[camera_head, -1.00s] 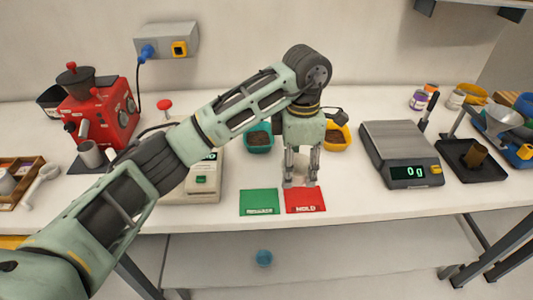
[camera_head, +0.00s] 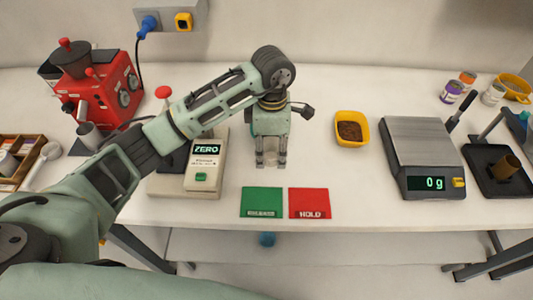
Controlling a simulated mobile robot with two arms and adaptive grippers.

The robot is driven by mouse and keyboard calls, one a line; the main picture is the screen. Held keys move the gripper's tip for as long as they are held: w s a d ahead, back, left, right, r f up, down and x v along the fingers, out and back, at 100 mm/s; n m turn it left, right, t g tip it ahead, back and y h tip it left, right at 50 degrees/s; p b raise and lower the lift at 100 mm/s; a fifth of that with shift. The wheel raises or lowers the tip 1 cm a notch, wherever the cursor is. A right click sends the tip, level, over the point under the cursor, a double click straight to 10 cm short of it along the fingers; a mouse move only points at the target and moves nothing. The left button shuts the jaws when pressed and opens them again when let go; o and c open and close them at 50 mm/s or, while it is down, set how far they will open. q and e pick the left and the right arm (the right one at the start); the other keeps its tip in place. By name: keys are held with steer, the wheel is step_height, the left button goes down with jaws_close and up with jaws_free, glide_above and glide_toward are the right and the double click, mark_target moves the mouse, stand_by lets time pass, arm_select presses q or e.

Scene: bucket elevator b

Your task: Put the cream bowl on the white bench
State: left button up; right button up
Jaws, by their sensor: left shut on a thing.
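My left gripper (camera_head: 271,163) points down over the middle of the white bench (camera_head: 330,175), just behind the green and red mats. It is shut on a small pale thing, the cream bowl (camera_head: 270,157), which is mostly hidden by the fingers and blends with the bench. I cannot tell whether the bowl touches the bench top. My right gripper is not in view.
A yellow bowl (camera_head: 351,128) with brown contents stands right of the gripper. The green mat (camera_head: 262,202) and red mat (camera_head: 309,203) lie in front. A scale (camera_head: 420,150) stands right, a ZERO device (camera_head: 203,165) and red machine (camera_head: 97,85) left.

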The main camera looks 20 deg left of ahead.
mark_target(271, 154)
arm_select(q)
steer(key=shift+s+a+f, duration=0.35)
steer(key=shift+a, duration=0.2)
step_height(271, 154, down, 3)
steer(key=shift+f+p, duration=0.1)
steer(key=shift+p, duration=0.85)
steer(key=shift+w+f, duration=0.1)
steer(key=shift+f, duration=0.25)
steer(key=shift+c, duration=0.2)
steer(key=shift+f, duration=0.2)
steer(key=o, duration=1.3)
